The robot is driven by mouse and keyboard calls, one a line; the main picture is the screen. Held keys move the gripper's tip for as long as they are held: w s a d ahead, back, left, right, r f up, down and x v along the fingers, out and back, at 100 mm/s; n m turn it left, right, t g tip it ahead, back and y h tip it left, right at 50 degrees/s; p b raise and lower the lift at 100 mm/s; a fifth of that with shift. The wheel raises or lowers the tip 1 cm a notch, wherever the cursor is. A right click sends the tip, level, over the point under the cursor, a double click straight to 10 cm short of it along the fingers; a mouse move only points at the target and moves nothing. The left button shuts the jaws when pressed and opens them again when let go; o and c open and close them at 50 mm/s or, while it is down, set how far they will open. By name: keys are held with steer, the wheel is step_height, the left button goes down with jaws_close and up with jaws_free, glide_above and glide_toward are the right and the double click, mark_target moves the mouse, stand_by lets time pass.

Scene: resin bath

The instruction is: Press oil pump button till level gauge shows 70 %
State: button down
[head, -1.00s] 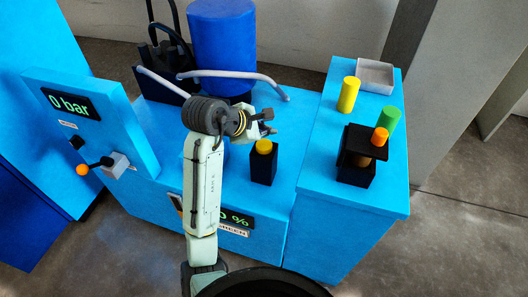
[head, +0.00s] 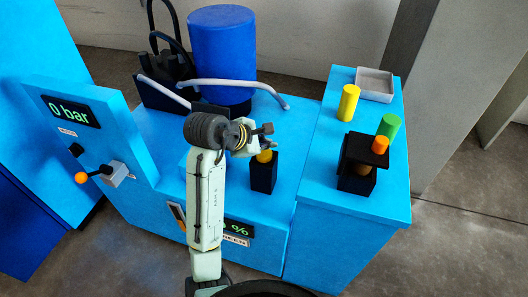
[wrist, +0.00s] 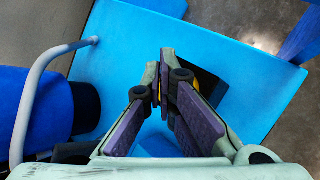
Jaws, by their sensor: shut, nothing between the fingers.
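The oil pump button is a yellow-orange dome (head: 264,156) on a small black box (head: 263,178) on the blue machine top. My gripper (head: 271,146) is shut and empty, right at the dome and partly covering it. I cannot tell whether it touches or presses the dome.
A pressure panel (head: 72,111) reads 0 bar at left, with an orange-knobbed lever (head: 82,177) below. A blue tank (head: 222,55) and grey pipe (head: 235,79) stand behind. On the right cabinet are a yellow cylinder (head: 348,103), green cylinder (head: 390,127), black stand (head: 357,180) and grey tray (head: 375,82).

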mark_target(266, 154)
steer(key=shift+f, duration=0.1)
stand_by(0.6)
steer(key=shift+f, duration=0.35)
steer(key=shift+f, duration=0.95)
stand_by(1.0)
steer(key=shift+r, duration=0.1)
steer(key=shift+r+p, duration=1.3)
steer(key=shift+p, duration=0.4)
step_height(266, 154, up, 3)
steer(key=p, duration=0.3)
steer(key=shift+f+p, duration=0.1)
steer(key=shift+p, duration=0.2)
steer(key=shift+r+p, duration=0.9)
steer(key=shift+r, duration=0.25)
